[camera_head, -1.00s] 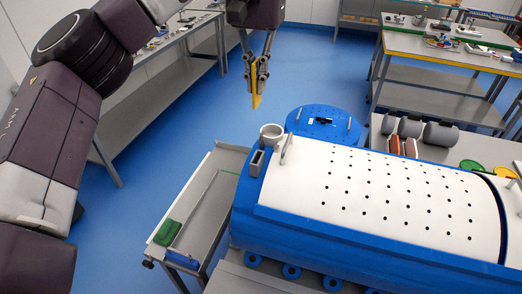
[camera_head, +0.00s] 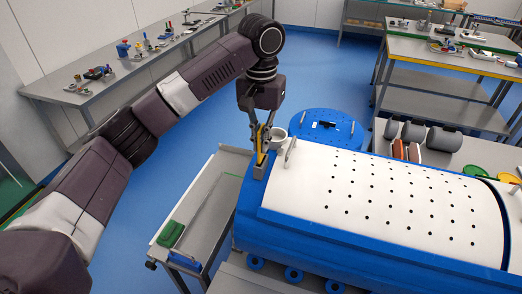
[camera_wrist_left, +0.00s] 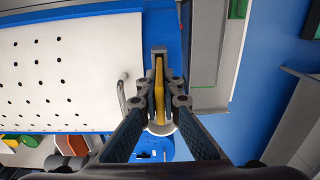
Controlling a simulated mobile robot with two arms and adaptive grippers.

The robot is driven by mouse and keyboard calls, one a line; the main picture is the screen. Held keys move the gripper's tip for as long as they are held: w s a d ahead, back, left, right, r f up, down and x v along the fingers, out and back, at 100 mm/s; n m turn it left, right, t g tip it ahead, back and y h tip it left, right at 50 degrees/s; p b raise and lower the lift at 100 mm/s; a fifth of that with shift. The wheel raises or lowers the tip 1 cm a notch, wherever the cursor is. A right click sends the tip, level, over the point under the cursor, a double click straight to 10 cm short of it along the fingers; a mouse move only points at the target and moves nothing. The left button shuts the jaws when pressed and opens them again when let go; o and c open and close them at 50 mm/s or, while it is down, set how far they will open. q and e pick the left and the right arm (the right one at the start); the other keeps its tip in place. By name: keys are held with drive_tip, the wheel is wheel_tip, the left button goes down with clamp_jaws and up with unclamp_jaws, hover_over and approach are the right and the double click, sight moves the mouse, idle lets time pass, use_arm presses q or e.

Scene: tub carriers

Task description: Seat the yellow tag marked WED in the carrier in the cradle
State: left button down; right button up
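The carrier is the large blue drum (camera_head: 252,213) with a white perforated cover (camera_head: 385,195), lying on its side. A grey slotted holder (camera_head: 261,166) stands on its blue end. My left gripper (camera_head: 261,147) is shut on a yellow tag (camera_head: 259,141), pointing down just above or at the holder. In the left wrist view the tag (camera_wrist_left: 159,88) is held upright between the fingertips (camera_wrist_left: 160,98), in line with the grey holder (camera_wrist_left: 159,50). I cannot tell whether its tip is inside the slot. No marking on the tag is readable. My right gripper is not in view.
A white cup (camera_head: 273,138) and a bent grey handle (camera_head: 290,150) stand close to the holder. A blue round lid (camera_head: 325,126) lies behind. A grey trough table (camera_head: 212,205) with green and blue blocks is at left. Benches line the back.

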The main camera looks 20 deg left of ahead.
use_arm(q)
wheel_tip(320, 180, down, 3)
drive_tip(key=shift+f+p, duration=0.15)
drive_tip(key=shift+p, duration=0.45)
drive_tip(key=shift+f, duration=0.1)
drive_tip(key=shift+f, duration=0.1)
drive_tip(key=c, duration=2.2)
unclamp_jaws()
drive_tip(key=shift+o, duration=0.2)
drive_tip(key=shift+r+b, duration=0.3)
wheel_tip(320, 180, up, 5)
drive_tip(key=shift+w+f+b, duration=0.1)
drive_tip(key=shift+b, duration=0.8)
wheel_tip(320, 180, up, 7)
drive_tip(key=shift+f, duration=0.1)
